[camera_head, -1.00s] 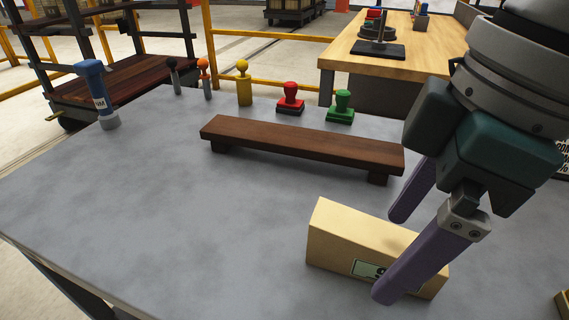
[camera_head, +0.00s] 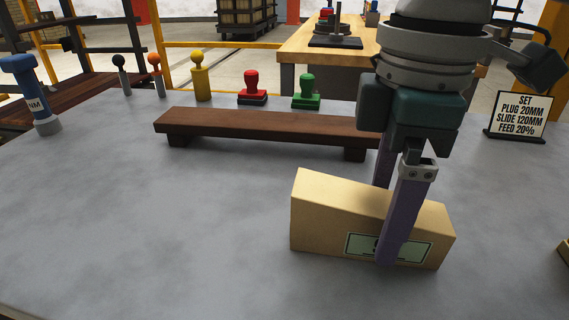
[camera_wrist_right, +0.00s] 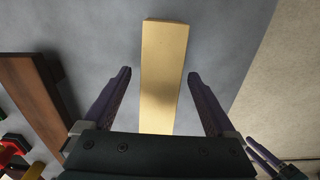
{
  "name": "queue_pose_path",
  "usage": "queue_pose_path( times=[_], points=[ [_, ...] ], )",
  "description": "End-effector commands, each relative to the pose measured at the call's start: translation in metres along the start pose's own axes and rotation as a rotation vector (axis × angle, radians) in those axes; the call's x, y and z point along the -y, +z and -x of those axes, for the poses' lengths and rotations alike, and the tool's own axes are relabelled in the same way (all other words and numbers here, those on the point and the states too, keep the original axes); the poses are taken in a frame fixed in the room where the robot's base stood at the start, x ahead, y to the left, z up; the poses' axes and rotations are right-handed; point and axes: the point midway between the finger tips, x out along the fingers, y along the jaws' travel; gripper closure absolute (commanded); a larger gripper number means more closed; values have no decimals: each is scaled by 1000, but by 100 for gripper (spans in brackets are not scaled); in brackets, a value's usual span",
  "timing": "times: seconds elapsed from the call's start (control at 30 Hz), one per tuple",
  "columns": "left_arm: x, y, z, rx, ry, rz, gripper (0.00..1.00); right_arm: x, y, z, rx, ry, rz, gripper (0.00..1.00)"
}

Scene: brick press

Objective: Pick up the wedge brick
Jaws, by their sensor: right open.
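The wedge brick (camera_head: 325,215) is a tan block with a sloping top, taller at its left end. It stands on the grey table, with a pale label on its front face. My right gripper (camera_head: 386,215) is open, pointing down, with one purple finger in front of the brick and the other behind it. In the right wrist view the brick (camera_wrist_right: 163,70) lies between the two spread fingers (camera_wrist_right: 158,75), with a gap on each side. The near finger hides part of the label.
A dark wooden bench-like rack (camera_head: 260,126) stands behind the brick. Behind it are a red stamp (camera_head: 252,88), a green stamp (camera_head: 306,92) and a yellow peg (camera_head: 200,78). A blue tool (camera_head: 33,95) stands far left, a sign (camera_head: 518,115) at right. The table's left front is clear.

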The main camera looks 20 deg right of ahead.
Motion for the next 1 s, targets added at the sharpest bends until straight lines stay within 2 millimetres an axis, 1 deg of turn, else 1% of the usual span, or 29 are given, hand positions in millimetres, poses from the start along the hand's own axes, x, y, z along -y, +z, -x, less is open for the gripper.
queue_pose_path(
  times=[0.03, 0.1, 0.17, 0.37, 1.0],
  points=[
    [0, 2, -7, 0, 0, 0, 50, 1, 1, -14, 3, -2, -1, 9],
    [0, 3, -10, 0, 0, -1, 50, 0, 1, -22, 2, -1, -1, 9],
    [0, 4, -11, 1, -1, -1, 50, 0, 1, -25, 2, 1, 0, 9],
    [1, 4, -9, 2, -5, -7, 50, 0, 1, -24, 1, 1, 0, 9],
    [2, 4, -9, 3, -7, -9, 50, 0, 0, -24, 0, 1, 1, 81]
  ],
)
